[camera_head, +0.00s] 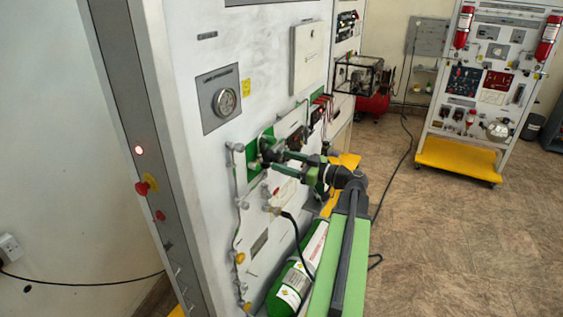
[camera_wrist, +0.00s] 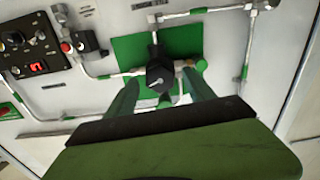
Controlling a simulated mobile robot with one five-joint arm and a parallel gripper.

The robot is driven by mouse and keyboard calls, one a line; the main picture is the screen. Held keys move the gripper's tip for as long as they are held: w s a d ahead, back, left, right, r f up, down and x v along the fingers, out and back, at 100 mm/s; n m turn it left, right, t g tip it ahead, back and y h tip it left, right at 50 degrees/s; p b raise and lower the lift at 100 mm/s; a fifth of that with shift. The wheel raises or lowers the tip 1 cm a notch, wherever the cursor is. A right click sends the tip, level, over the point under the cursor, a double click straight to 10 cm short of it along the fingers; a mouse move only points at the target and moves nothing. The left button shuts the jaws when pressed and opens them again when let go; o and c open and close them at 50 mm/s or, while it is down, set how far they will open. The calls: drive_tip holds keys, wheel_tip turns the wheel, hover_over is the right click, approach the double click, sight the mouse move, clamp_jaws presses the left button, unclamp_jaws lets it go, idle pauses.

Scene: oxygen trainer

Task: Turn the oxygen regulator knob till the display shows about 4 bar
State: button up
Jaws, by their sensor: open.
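The black regulator knob (camera_wrist: 159,77) with a pale pointer mark sits on a green plate (camera_wrist: 130,52) in the wrist view. My gripper (camera_wrist: 161,84) is open, one dark green finger on each side of the knob's lower part. I cannot tell whether the fingers touch it.
Pipes (camera_wrist: 110,75) and fittings run around the plate. A round gauge (camera_head: 224,101) is higher on the panel. Another trainer with a yellow base (camera_head: 455,160) is at the back right. Floor on the right is clear.

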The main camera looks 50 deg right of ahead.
drive_tip(key=shift+w+a, duration=0.2)
drive_tip(key=shift+w, duration=0.45)
drive_tip(key=shift+f, duration=0.1)
clamp_jaws()
drive_tip(key=shift+m, duration=1.8)
drive_tip(key=m, duration=0.4)
drive_tip(key=shift+m, duration=0.3)
drive_tip(key=m, duration=0.3)
drive_tip(key=shift+m, duration=2.1)
